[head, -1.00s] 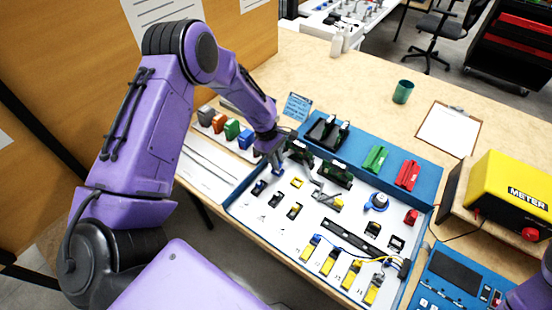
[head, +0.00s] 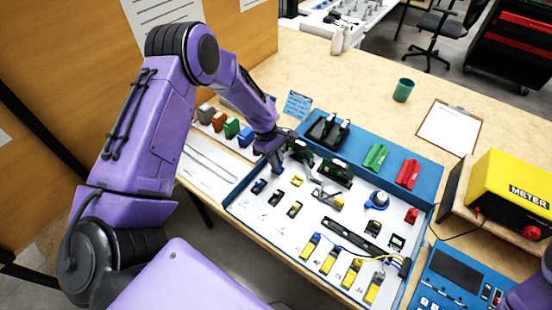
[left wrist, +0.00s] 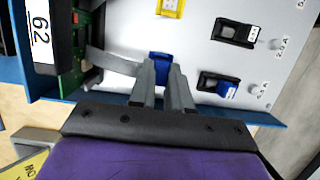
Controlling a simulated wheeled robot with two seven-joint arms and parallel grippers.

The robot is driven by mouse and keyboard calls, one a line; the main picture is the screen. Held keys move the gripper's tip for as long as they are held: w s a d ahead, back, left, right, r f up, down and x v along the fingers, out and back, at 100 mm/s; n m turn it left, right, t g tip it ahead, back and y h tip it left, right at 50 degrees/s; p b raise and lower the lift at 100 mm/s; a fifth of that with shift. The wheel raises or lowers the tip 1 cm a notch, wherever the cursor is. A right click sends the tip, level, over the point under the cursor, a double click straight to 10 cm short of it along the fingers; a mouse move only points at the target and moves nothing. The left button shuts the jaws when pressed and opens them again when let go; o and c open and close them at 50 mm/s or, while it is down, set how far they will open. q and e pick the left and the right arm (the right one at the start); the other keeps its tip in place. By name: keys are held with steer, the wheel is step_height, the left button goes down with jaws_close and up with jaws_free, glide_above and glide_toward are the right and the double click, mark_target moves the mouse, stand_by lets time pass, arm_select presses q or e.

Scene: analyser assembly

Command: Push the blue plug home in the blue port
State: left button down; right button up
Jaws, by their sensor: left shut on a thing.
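My left gripper (head: 276,168) reaches down over the left part of the blue-rimmed tray (head: 232,209). In the left wrist view, the left gripper (left wrist: 161,88) is shut on a blue piece, taken to be the blue plug (left wrist: 160,60), whose top shows between and beyond the fingertips. The blue port is not clearly visible. The fingers hide the piece's lower part, so I cannot tell how deep it sits. My right gripper is out of view.
A black holder with a blue insert (left wrist: 227,90) and another black holder (left wrist: 237,32) lie right of the fingers. A yellow part (left wrist: 171,6) lies beyond. A green board (left wrist: 72,60) and a black block labelled 62 (left wrist: 41,35) stand close on the left.

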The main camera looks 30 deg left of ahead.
arm_select(q)
steer(key=shift+f, duration=0.2)
steer(key=c, duration=0.7)
jaws_free()
steer(key=shift+r, duration=0.15)
step_height(320, 180, up, 7)
steer(key=p, duration=0.7)
